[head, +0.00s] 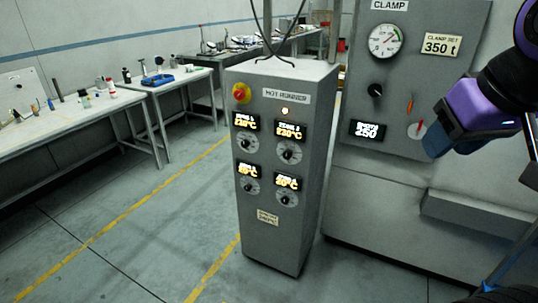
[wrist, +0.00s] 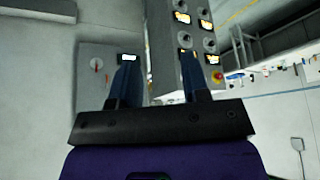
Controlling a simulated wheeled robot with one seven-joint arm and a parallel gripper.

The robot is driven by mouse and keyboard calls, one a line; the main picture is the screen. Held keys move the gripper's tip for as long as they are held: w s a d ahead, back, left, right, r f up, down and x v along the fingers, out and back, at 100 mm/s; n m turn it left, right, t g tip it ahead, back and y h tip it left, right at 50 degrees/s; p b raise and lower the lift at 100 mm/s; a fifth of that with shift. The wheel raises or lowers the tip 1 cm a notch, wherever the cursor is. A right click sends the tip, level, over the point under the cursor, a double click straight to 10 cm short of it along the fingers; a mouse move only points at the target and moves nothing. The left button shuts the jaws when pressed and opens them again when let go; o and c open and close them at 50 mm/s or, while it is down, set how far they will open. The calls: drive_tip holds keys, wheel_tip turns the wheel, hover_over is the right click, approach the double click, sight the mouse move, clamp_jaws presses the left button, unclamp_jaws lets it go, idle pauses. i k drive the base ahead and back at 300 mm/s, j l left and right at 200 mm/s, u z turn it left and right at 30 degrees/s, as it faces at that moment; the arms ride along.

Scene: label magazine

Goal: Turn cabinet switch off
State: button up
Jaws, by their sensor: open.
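The grey HOT-RUNNER cabinet (head: 268,230) stands upright in the middle of the head view. Its red rotary switch (head: 241,93) on a yellow plate sits at the upper left of the front face; its handle angle is too small to tell. A small pale lamp (head: 285,111) glows under the label. The wrist view, turned over, shows the red switch (wrist: 218,76) beyond the right finger. My gripper (head: 437,142) is at the right of the head view, in front of the clamp panel and well apart from the switch. Its fingers (wrist: 159,75) are open and empty.
The clamp panel (head: 400,95), with gauge, knob and red-pointer dial, stands right of the cabinet. The cabinet front has several displays and knobs below the switch. Cables (head: 275,40) rise from its top. Workbenches (head: 75,125) stand at left; floor (head: 120,240) before the cabinet is clear.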

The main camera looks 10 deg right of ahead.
sight(239, 94)
drive_tip(key=i+j, duration=0.95)
drive_tip(key=i, duration=0.15)
